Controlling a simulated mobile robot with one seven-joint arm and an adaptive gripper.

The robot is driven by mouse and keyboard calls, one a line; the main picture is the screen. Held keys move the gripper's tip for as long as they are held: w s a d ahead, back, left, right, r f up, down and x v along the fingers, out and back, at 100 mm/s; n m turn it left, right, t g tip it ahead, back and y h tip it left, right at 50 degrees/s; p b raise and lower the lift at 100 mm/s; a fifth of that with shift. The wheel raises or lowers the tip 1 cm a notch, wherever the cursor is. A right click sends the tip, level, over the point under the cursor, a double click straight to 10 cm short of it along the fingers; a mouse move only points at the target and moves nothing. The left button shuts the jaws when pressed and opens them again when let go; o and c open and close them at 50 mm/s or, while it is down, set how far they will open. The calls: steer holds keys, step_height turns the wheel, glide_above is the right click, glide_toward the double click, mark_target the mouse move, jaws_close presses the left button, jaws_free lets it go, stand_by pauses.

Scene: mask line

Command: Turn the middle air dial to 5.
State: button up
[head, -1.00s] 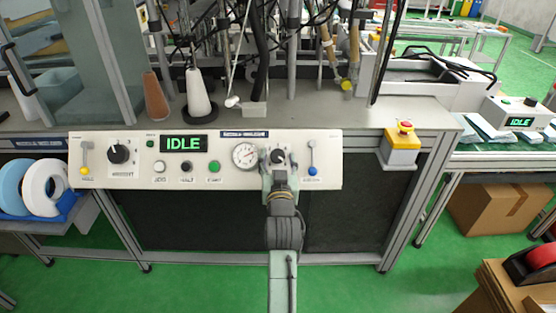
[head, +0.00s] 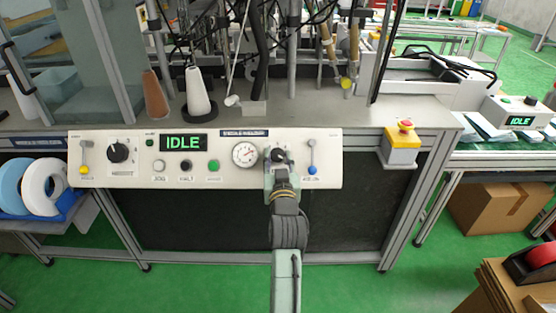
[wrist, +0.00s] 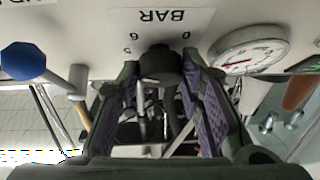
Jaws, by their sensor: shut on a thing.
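The black air dial (head: 278,156) sits on the white control panel, just right of the round gauge (head: 245,154). In the wrist view the dial (wrist: 161,66) shows under an upside-down "BAR" label with small numbers around it. My gripper (head: 280,166) is at the dial from the front. In the wrist view its two dark fingers flank the knob on both sides, and the gripper (wrist: 162,74) is shut on it. I cannot read the dial's pointer. The gauge (wrist: 250,50) shows at the right in the wrist view.
A blue-knobbed lever (head: 312,160) stands close right of the dial. Further left are an IDLE display (head: 183,142), several buttons, a larger black knob (head: 118,151) and a yellow-knobbed lever (head: 84,160). A red emergency stop (head: 404,127) is mounted at the right.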

steer(key=n+y+b, duration=0.1)
steer(key=n, duration=0.1)
steer(key=n+g+y+b, duration=0.1)
steer(key=n+y+b, duration=0.1)
steer(key=shift+d+f+n, duration=0.1)
steer(key=shift+d+n, duration=0.1)
steer(key=shift+n, duration=0.1)
steer(key=shift+r+n+g+y+b, duration=0.1)
steer(key=shift+n+g+y+b, duration=0.45)
steer(key=shift+n, duration=0.45)
steer(key=shift+r+n+g+y+b, duration=0.1)
steer(key=shift+n+g+y+b, duration=0.25)
steer(key=shift+n+y, duration=0.55)
steer(key=shift+n, duration=0.3)
steer(key=o, duration=1.2)
steer(key=shift+c, duration=0.2)
steer(key=shift+w+d, duration=0.1)
steer(key=v, duration=1.2)
